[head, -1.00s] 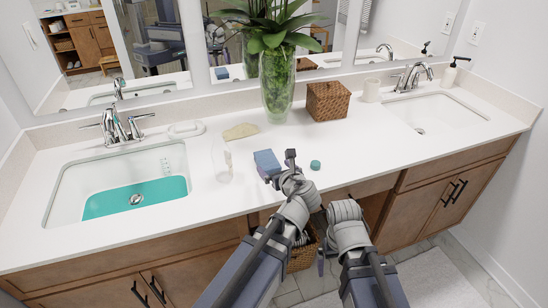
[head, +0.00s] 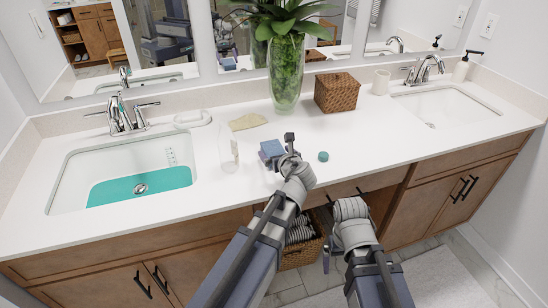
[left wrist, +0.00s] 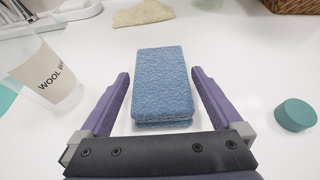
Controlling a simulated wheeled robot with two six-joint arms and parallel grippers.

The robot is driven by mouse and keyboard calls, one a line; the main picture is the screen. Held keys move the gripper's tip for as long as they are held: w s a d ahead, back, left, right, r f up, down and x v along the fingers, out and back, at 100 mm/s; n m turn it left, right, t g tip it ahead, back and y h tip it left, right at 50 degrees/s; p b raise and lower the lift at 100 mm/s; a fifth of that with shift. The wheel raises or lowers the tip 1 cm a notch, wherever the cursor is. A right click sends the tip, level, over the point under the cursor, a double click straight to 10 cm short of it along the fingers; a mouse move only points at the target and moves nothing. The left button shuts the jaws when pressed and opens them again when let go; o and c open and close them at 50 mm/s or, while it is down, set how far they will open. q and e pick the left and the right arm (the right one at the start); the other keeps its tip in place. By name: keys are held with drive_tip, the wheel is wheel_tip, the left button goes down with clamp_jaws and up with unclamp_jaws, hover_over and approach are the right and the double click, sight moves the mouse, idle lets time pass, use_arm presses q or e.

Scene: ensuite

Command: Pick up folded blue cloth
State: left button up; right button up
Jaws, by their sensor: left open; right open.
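The folded blue cloth (head: 271,147) lies on the white counter between the sinks, in front of the plant vase. In the left wrist view the cloth (left wrist: 160,85) is a thick, textured blue block centred between the purple fingers. My left gripper (head: 283,152) is open, with one finger on each side of the cloth. Gaps show between fingers and cloth, and the cloth rests on the counter. My right gripper (head: 328,258) hangs low in front of the cabinet, away from the cloth, and is mostly hidden by its own wrist.
A clear container (head: 229,152) with "WOOL" lettering stands left of the cloth. A teal lid (head: 323,156) lies to the right. A beige cloth (head: 248,121), a vase (head: 286,75) and a wicker box (head: 337,92) are behind. The left sink (head: 75,165) holds teal liquid.

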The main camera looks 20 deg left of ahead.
sight(274, 151)
use_arm(q)
drive_tip(key=shift+x, duration=0.8)
drive_tip(key=c, duration=1.1)
drive_tip(key=shift+r, duration=0.15)
wheel_tip(274, 151, up, 10)
drive_tip(key=p, duration=1)
